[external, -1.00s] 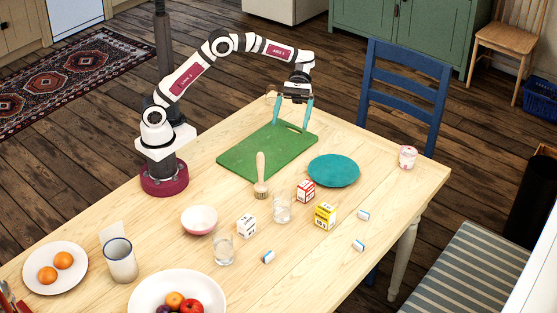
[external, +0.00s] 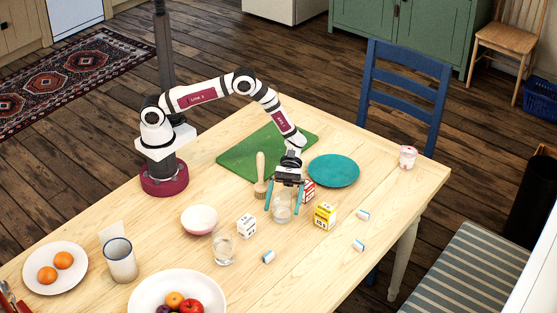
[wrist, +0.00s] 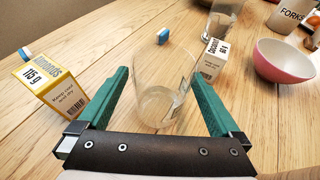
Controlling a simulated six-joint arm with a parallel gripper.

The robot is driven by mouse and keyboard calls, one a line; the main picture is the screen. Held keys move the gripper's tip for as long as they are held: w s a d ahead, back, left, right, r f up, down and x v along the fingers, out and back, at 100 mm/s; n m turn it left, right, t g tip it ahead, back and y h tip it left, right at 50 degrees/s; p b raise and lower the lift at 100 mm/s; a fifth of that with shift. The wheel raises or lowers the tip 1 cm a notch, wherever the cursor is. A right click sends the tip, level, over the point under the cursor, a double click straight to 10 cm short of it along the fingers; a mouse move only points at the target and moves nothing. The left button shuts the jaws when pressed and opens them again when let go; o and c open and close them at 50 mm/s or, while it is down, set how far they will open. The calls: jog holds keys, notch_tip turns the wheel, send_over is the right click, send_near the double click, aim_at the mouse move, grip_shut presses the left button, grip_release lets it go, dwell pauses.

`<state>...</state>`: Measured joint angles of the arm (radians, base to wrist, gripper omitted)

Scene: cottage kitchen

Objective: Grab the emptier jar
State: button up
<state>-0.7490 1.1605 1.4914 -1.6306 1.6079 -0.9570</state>
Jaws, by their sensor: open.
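One clear glass jar (external: 282,212) stands upright on the table, with a shallow layer of clear content low inside it in the wrist view (wrist: 160,105). A second clear jar (external: 223,251) stands to its front left. Its top is cut off in the wrist view (wrist: 222,20), and I cannot tell its fill level surely. My gripper (external: 283,207) points down with its teal fingers open, one on each side of the first jar. The wrist view also shows the fingers (wrist: 160,78) flanking that jar, with no clear grip on it.
A red box (external: 309,190) and a yellow box (external: 325,216) stand right of the first jar. A white box (external: 246,226) stands left, near a pink bowl (external: 199,220). Small blue-and-white pieces (external: 268,257) lie in front.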

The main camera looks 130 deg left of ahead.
jog(key=x, duration=0.3)
jog(key=shift+s, duration=0.1)
jog(key=c, duration=1.5)
